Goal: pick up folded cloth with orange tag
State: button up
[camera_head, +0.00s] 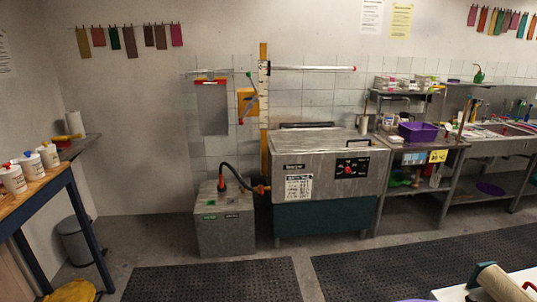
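I cannot make out a folded cloth with an orange tag in the head camera view. Small coloured cloth swatches hang from a line on the back wall at the upper left (130,39) and from another at the upper right (497,22). They hang flat, and I see no orange tag on a folded piece. My gripper is not in view.
A grey machine (329,167) stands at the back wall beside a grey box (223,217) with a hose. A purple tub (417,131) sits on a steel bench to the right. White buckets (33,166) stand on the left table. Dark mats (213,281) cover the floor.

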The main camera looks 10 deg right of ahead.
aim_at(398, 139)
jog(key=i+z, duration=0.15)
jog(key=i, duration=0.45)
jog(key=i+j+z, duration=0.1)
jog(key=i, duration=0.5)
jog(key=i+j+z, duration=0.15)
jog(key=i, duration=0.4)
jog(key=i+l+z, duration=0.25)
jog(key=i+z, duration=0.15)
jog(key=i, duration=0.3)
jog(key=i+z, duration=0.45)
jog(key=i, duration=0.25)
jog(key=i+j+z, duration=0.25)
jog(key=i+z, duration=0.15)
jog(key=i, duration=0.25)
jog(key=i+z, duration=0.2)
jog(key=i, duration=0.3)
jog(key=i+z, duration=0.2)
jog(key=i, duration=0.35)
jog(key=i+j+z, duration=0.15)
jog(key=i, duration=0.35)
